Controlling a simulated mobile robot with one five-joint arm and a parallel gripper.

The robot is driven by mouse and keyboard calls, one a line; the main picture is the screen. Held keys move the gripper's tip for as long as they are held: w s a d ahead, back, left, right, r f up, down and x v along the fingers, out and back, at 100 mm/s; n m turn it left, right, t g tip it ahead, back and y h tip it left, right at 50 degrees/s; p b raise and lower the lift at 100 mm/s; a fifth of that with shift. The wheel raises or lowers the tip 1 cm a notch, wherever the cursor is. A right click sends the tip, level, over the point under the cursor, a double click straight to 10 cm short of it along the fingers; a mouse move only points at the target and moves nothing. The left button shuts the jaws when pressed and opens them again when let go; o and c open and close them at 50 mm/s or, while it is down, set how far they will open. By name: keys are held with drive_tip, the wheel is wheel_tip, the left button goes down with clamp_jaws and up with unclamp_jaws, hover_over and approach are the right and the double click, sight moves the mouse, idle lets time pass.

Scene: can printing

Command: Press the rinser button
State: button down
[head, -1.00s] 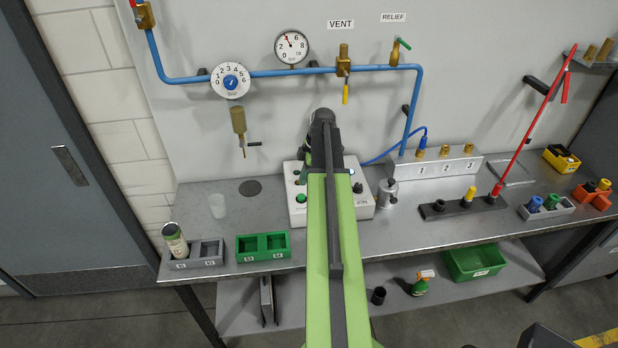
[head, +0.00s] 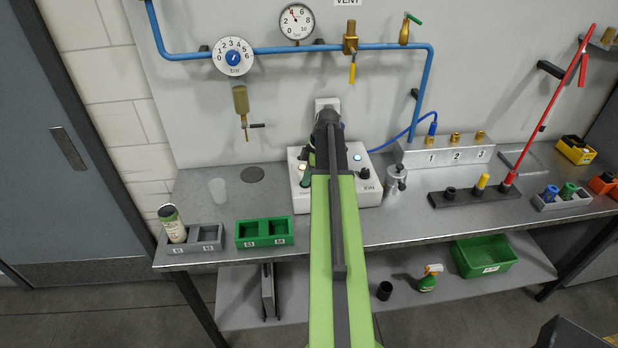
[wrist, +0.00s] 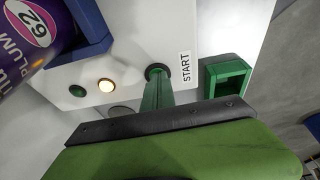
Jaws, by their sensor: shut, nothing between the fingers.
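The white machine box (head: 368,194) stands on the bench, partly hidden behind my arm. The wrist view shows its white top (wrist: 130,60) with a START label (wrist: 186,67) beside a black-ringed button (wrist: 155,69). My gripper (wrist: 156,78) is shut, with nothing between its green fingers. Its tips are over that button and cover its middle; they look to be touching it, but the depth of the press cannot be told. No label naming a rinser is readable.
A purple can (wrist: 28,38) sits by a blue holder (wrist: 88,30). A lit lamp (wrist: 106,86) and a dark green one (wrist: 77,91) are nearby. A green tray (head: 265,245) and grey tray (head: 206,244) lie left; a metal canister (head: 396,180) stands right.

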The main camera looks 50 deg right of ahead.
drive_tip(key=shift+s+a+f, duration=0.1)
drive_tip(key=shift+s+f, duration=0.05)
drive_tip(key=shift+r+p, duration=0.4)
drive_tip(key=shift+p, duration=0.1)
drive_tip(key=r+p, duration=0.4)
drive_tip(key=shift+a+r+p, duration=0.25)
drive_tip(key=shift+r+p, duration=0.15)
drive_tip(key=p+v, duration=0.8)
drive_tip(key=shift+d+r, duration=0.3)
drive_tip(key=shift+d, duration=0.15)
